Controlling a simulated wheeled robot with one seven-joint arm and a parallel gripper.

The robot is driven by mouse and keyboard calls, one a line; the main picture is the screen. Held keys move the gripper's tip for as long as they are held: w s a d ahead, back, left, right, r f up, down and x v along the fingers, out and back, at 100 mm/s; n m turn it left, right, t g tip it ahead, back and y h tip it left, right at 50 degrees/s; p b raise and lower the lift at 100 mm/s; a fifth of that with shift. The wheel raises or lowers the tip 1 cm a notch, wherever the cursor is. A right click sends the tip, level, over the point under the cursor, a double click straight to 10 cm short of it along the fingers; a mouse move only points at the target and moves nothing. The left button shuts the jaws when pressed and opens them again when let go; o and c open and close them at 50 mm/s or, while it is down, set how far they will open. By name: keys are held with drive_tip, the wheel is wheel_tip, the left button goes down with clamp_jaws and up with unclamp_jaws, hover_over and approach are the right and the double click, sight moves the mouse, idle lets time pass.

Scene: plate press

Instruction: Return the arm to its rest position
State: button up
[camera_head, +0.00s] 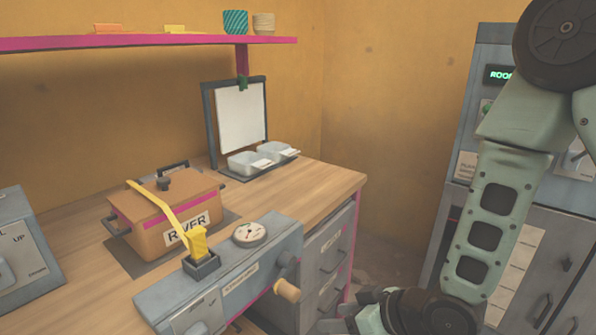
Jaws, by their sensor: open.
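My arm (490,225) comes down the right side from a large dark joint at the top. It bends at another dark joint (432,312) at the bottom edge, to the right of the counter. The arm's lower part runs out of the picture at the bottom. I cannot make out my gripper or its fingers, so what it is near is hidden.
A wooden counter (318,188) holds a brown lidded box (150,236) with a yellow strap, a grey gauge unit (272,262) with a wooden-handled crank (287,290), and white trays (245,163). Drawers (327,250) stand below. A grey cabinet (552,240) is behind my arm.

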drive_tip(key=s+d+r+g+h+p, duration=0.2)
drive_tip(key=s+d+r+h, duration=0.1)
drive_tip(key=s+r, duration=0.5)
drive_tip(key=s+d+r+g+h+p, duration=0.3)
drive_tip(key=s+r+h, duration=0.2)
drive_tip(key=s+r, duration=0.4)
wheel_tip(320, 180, up, 2)
drive_tip(key=shift+r+g+p, duration=0.25)
drive_tip(key=shift+g+p, duration=0.05)
drive_tip(key=shift+p, duration=0.05)
drive_tip(key=shift+d+f, duration=0.1)
